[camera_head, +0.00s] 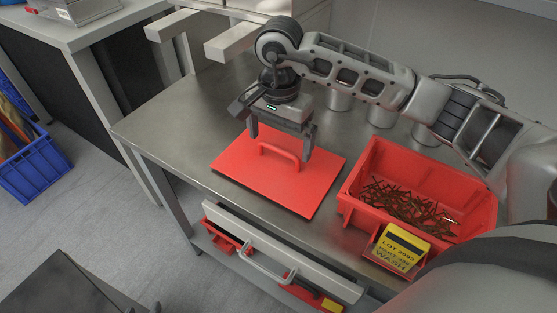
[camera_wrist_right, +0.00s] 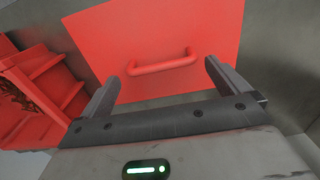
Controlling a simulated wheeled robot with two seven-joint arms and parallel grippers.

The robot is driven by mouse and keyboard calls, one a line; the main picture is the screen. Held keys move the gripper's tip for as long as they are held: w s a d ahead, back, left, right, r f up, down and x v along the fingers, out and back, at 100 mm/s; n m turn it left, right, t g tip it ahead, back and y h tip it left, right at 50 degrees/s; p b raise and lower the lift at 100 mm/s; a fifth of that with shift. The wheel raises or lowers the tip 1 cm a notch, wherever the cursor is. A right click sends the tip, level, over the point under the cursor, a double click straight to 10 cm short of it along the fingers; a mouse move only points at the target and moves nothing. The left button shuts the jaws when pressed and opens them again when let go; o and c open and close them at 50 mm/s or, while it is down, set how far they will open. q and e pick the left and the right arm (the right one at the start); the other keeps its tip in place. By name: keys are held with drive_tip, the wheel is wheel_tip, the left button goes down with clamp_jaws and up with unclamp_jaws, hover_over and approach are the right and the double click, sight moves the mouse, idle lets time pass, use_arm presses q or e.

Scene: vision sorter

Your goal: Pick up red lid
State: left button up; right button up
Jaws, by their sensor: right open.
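The red lid (camera_head: 255,185) lies flat on the steel table, with a raised red handle (camera_head: 280,155) near its middle. My right gripper (camera_head: 281,143) is open and empty above the lid, its fingers spread on either side of the handle and apart from it. In the right wrist view the lid (camera_wrist_right: 150,35) fills the middle, and its handle (camera_wrist_right: 161,64) lies ahead of and between the two open fingers of my right gripper (camera_wrist_right: 161,82). My left gripper does not show in either view.
A red bin (camera_head: 352,190) with several dark, thin metal parts and a yellow label (camera_head: 400,245) stands right of the lid. A drawer (camera_head: 265,250) with red bins is at the table's front. A blue crate (camera_head: 35,170) sits at left. The table left of the lid is clear.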

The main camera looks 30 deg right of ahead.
sight(278, 149)
drive_tip(key=shift+f, duration=1.85)
drive_tip(key=c, duration=0.7)
drive_tip(key=shift+r, duration=0.2)
